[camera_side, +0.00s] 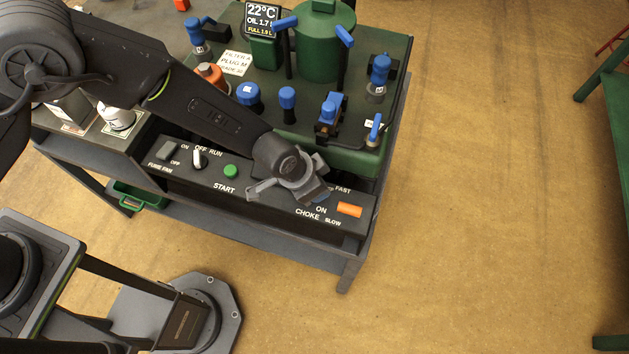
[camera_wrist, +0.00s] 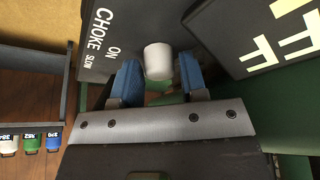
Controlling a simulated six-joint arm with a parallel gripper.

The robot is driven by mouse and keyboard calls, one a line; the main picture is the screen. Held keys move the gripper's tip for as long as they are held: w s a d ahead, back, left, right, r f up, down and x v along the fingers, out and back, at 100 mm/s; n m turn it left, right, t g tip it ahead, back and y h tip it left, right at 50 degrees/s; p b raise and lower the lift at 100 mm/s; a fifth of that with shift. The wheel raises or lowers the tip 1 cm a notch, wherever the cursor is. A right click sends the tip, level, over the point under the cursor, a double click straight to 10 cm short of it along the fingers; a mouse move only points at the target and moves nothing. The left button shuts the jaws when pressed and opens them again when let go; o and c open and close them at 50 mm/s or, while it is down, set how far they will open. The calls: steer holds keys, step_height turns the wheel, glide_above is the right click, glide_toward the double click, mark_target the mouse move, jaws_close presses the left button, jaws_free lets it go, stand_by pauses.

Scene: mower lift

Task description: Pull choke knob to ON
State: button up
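The white choke knob (camera_wrist: 158,62) is a short round cylinder beside the ON and CHOKE lettering in the wrist view. My gripper (camera_wrist: 161,72) has two blue-padded fingers, one on each side of the knob. The fingers are apart, with a small gap seen at the right finger; contact at the left finger cannot be told. In the side view my gripper (camera_side: 318,190) is over the choke end of the black control panel (camera_side: 240,188) and hides the knob there.
An orange slider (camera_side: 349,209) sits right of the choke lettering. A green START button (camera_side: 231,171) and a white-tipped switch (camera_side: 199,159) are to the left. The green machine (camera_side: 352,148) with blue-handled parts rises behind. Open floor (camera_side: 480,200) lies right of the bench.

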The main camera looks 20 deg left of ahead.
mark_target(315, 204)
jaws_close()
steer(key=shift+s, duration=1.75)
steer(key=shift+o, duration=0.2)
jaws_free()
steer(key=v, duration=1.4)
